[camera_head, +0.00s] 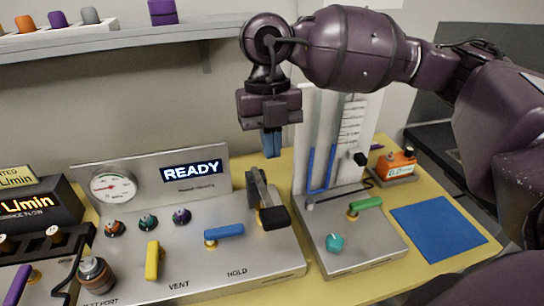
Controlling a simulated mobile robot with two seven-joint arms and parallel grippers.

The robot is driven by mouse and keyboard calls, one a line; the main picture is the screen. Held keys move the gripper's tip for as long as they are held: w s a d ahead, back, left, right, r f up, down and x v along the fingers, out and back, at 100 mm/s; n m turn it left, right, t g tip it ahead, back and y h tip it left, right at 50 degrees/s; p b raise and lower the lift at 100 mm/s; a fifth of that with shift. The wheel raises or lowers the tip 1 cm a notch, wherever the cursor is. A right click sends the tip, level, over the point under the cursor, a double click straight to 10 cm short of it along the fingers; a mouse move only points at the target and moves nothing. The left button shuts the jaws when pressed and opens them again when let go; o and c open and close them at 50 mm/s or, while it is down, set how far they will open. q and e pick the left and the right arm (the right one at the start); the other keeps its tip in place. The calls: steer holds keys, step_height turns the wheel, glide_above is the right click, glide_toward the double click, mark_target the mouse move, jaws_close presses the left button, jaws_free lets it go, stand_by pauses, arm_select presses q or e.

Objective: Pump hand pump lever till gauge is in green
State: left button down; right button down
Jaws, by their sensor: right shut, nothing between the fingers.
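The hand pump lever (260,193) stands on the right part of the metal classifier panel, with a black grip at its front end. The round gauge (113,187) sits at the panel's left, with a small coloured band on its dial. Its needle is too small to read surely. My right gripper (272,144) points down, shut and empty, above and behind the lever, apart from it. My left gripper is not in view.
A blue handle (224,231) and a yellow handle (152,260) lie on the panel. A manometer unit (345,235) with a green handle (366,204) stands to the right. A blue mat (437,228) lies at far right. A READY display (192,170) is behind.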

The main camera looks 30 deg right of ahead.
mark_target(275, 213)
steer(key=x, duration=1.1)
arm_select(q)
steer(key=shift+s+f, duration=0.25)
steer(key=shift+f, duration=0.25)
arm_select(e)
steer(key=shift+f, duration=0.65)
arm_select(q)
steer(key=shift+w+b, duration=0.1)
steer(key=shift+b, duration=0.2)
arm_select(e)
steer(key=shift+f, duration=0.15)
